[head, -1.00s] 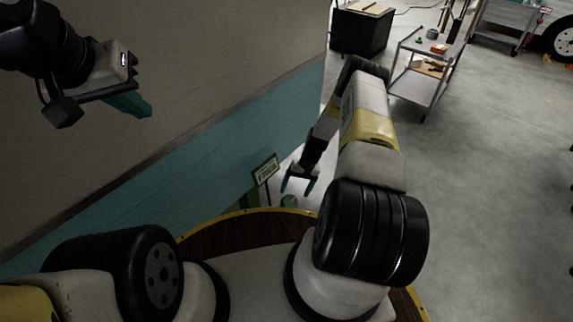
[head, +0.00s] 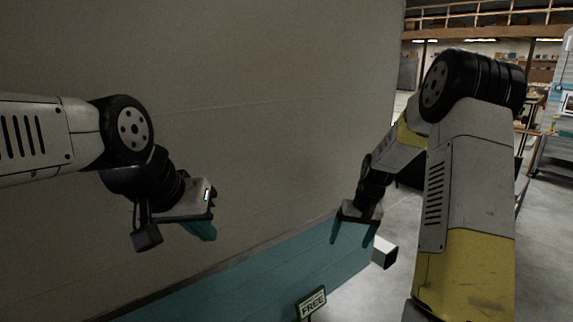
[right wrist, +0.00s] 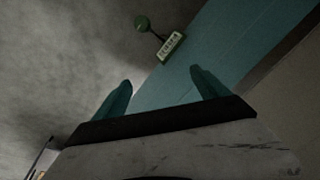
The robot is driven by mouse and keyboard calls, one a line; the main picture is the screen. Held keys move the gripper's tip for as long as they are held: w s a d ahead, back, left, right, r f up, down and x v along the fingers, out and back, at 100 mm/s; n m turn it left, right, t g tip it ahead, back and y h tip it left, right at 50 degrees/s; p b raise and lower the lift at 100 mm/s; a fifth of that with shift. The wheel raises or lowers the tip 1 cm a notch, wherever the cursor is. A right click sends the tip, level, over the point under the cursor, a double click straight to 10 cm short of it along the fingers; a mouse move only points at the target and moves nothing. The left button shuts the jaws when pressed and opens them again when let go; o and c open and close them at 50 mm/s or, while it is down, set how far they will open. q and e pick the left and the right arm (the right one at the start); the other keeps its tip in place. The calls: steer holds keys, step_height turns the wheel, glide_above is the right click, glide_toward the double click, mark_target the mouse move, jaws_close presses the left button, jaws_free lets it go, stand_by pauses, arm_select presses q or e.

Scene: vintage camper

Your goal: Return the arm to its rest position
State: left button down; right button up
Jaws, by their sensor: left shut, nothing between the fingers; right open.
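My left gripper (head: 202,231) is shut and empty, with teal fingers. It hangs in front of the beige and teal wall at the left of the head view. My right gripper (head: 353,234) is open and empty, its teal fingers apart and pointing down near the wall's right end. It also shows in the right wrist view (right wrist: 160,95), with nothing between the fingers. My right arm (head: 468,190) is bent, its elbow high at the right of the head view. Neither gripper visibly touches anything.
The camper-like wall (head: 260,90) with its teal lower band (head: 250,285) fills the left and middle. A small green-framed sign (head: 312,303) reading "FREE" stands low before it; the right wrist view shows it (right wrist: 171,46). Open grey floor and workshop shelving lie right.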

steer(key=s+a+r+t, duration=0.1)
steer(key=s+a+r, duration=0.1)
steer(key=s+r, duration=0.55)
steer(key=s+a+r+t, duration=0.1)
steer(key=s+r, duration=0.4)
steer(key=r, duration=0.5)
steer(key=s+a+r+t, duration=0.1)
steer(key=s+r, duration=0.1)
steer(key=s, duration=0.5)
steer(key=s+a+r+t, duration=0.1)
steer(key=s+r, duration=0.2)
steer(key=s, duration=0.5)
steer(key=shift+n+t, duration=0.3)
steer(key=shift+n, duration=0.1)
steer(key=shift+o, duration=0.2)
steer(key=shift+w, duration=0.2)
